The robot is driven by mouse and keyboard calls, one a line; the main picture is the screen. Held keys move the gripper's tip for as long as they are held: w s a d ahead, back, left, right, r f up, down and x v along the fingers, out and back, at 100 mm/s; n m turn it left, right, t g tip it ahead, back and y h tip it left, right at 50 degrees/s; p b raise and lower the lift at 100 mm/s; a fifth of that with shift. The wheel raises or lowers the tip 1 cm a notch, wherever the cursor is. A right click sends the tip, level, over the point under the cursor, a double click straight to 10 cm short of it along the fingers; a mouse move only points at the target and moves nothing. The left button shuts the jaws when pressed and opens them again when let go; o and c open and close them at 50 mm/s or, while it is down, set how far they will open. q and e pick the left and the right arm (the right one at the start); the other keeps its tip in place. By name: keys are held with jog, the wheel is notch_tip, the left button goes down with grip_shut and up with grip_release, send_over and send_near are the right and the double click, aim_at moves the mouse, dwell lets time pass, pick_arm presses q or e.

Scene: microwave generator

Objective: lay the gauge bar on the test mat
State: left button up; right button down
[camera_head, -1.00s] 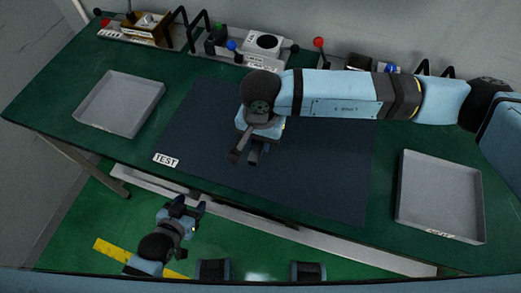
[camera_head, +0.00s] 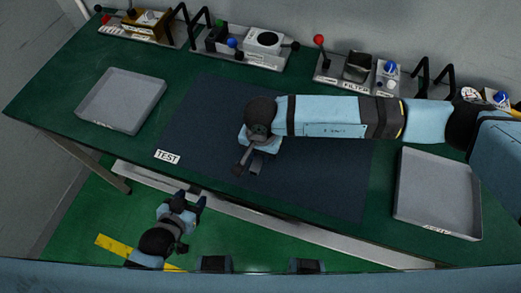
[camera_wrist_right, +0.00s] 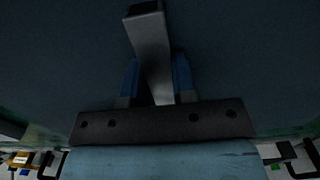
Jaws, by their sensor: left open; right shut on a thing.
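The test mat (camera_head: 325,190) is a dark blue rectangle on the green table, with a white TEST label (camera_head: 167,157) at its front left corner. My right gripper (camera_head: 249,166) is over the middle of the mat, pointing down. In the right wrist view it is shut on the gauge bar (camera_wrist_right: 150,45), a grey bar with a dark end, which extends out past the fingers. I cannot tell whether the bar touches the mat. My left gripper (camera_head: 190,199) is open and empty, in front of the table's front edge.
A grey tray (camera_head: 145,114) sits at the left of the table and another (camera_head: 463,221) at the right. Devices with knobs and levers line the back edge, including a filter unit (camera_head: 345,80). The mat's right part is clear.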

jog(key=shift+f, duration=0.25)
jog(key=c, duration=0.9)
grip_release()
jog(key=shift+s, duration=0.1)
jog(key=shift+f, duration=0.2)
jog(key=shift+d+f, duration=0.1)
jog(key=shift+d, duration=0.05)
jog(key=shift+r+p, duration=0.3)
jog(key=shift+r, duration=0.5)
jog(key=shift+w+r+b, duration=0.15)
jog(key=shift+r+b, duration=0.3)
jog(key=shift+r, duration=2.5)
jog(key=shift+w+r+b, duration=0.1)
jog(key=shift+r+b, duration=0.35)
jog(key=shift+r, duration=2.45)
